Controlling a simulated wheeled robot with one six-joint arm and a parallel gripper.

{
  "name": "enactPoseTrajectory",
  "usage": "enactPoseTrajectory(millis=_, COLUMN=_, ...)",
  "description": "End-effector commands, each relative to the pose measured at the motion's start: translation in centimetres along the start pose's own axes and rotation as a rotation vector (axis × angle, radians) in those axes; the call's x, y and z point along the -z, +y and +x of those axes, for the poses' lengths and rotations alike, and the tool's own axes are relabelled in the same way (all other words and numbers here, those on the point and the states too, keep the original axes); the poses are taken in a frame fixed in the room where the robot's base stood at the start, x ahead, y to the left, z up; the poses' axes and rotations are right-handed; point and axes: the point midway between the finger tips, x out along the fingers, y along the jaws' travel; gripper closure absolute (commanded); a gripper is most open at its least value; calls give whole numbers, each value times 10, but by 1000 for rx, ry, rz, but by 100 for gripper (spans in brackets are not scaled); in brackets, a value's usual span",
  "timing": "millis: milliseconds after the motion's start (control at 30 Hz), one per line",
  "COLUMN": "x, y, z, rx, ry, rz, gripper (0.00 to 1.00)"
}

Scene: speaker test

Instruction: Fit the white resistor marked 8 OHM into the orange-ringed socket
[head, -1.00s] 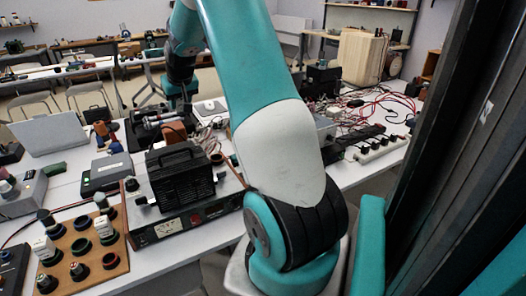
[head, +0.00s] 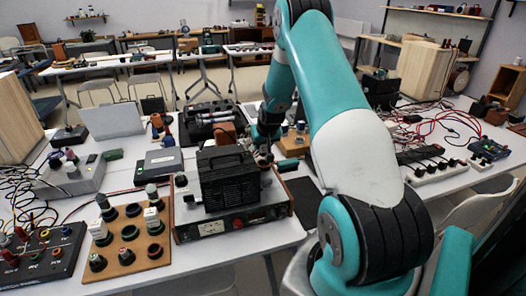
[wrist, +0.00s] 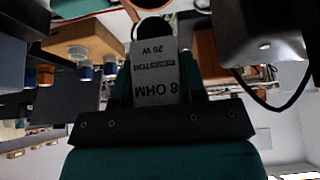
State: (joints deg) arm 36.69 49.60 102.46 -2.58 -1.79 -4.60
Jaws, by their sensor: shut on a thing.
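My gripper (wrist: 160,120) is shut on the white resistor (wrist: 155,75); its printing, 8 OHM, RESISTOR, 20 W, shows upside down in the wrist view. A dark round shape lies at the resistor's far end; I cannot tell whether it is the resistor's tip or a socket.
Several other sockets and plugs occupy the brown board. A grey laptop-like panel (head: 112,120) and a tool holder stand behind. Red cables and a power strip lie at right.

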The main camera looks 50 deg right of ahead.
Motion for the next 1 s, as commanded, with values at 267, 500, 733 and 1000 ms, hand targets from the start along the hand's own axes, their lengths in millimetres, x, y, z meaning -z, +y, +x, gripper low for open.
enactPoseTrajectory(millis=267, x=-17, y=0, z=29, rx=0, ry=-1, rz=1, gripper=87)
enactPoseTrajectory(millis=500, x=-21, y=0, z=37, rx=0, ry=2, rz=0, gripper=87)
enactPoseTrajectory(millis=733, x=-23, y=1, z=41, rx=0, ry=1, rz=1, gripper=87)
enactPoseTrajectory(millis=1000, x=-24, y=1, z=42, rx=0, ry=1, rz=1, gripper=36)
